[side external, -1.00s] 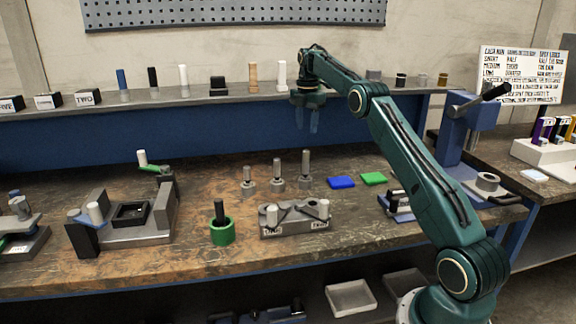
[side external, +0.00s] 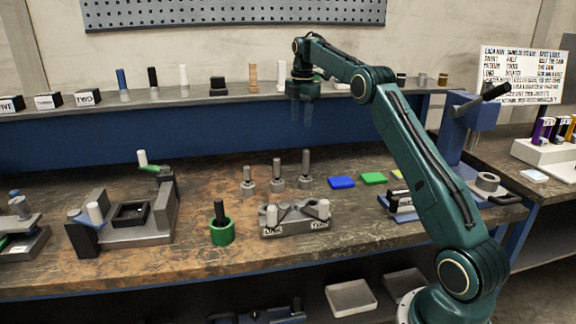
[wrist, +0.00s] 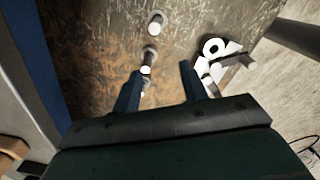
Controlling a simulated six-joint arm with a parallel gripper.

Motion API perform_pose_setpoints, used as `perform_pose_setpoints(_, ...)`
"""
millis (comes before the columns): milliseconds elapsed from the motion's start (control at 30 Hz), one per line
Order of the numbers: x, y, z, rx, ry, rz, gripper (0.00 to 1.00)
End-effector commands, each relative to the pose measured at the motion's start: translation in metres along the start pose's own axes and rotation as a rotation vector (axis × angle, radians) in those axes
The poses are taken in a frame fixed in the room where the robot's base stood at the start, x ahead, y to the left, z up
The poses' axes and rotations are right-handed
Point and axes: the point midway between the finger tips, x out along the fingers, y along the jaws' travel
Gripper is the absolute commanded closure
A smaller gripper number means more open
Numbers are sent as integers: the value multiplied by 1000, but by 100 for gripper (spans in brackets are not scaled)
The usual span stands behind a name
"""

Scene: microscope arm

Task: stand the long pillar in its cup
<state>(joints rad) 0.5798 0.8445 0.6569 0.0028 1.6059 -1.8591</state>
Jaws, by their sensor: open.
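Three grey pillars of rising height stand upright on round grey bases in the side view: a short one (side external: 247,177), a middle one (side external: 277,170) and the long pillar (side external: 305,164) at the right. I cannot tell whether those bases are cups. A green cup (side external: 222,233) stands in front, with a black pillar (side external: 219,210) upright in it. My gripper (side external: 301,117) is open and empty, high above and behind the row of pillars. In the wrist view, the row's pillars (wrist: 156,25) show beyond and partly between my open fingers (wrist: 160,85); one is partly hidden.
A grey two-post block (side external: 295,222) stands in front of the pillars, and a grey fixture (side external: 135,230) at the left. Blue (side external: 341,182) and green (side external: 374,178) pads lie at the right. A shelf (side external: 150,102) with several upright pieces runs behind.

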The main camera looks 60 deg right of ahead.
Motion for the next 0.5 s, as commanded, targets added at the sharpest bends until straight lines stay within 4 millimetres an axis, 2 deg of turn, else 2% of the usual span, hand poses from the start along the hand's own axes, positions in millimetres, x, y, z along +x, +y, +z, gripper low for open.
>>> perform_pose_setpoints(33, -12, -4, -10, 22, -3, 13, 57)
perform_pose_setpoints(200, -43, -21, -46, 130, -6, 52, 57)
perform_pose_setpoints(500, -88, -69, -104, 330, 9, 123, 57)
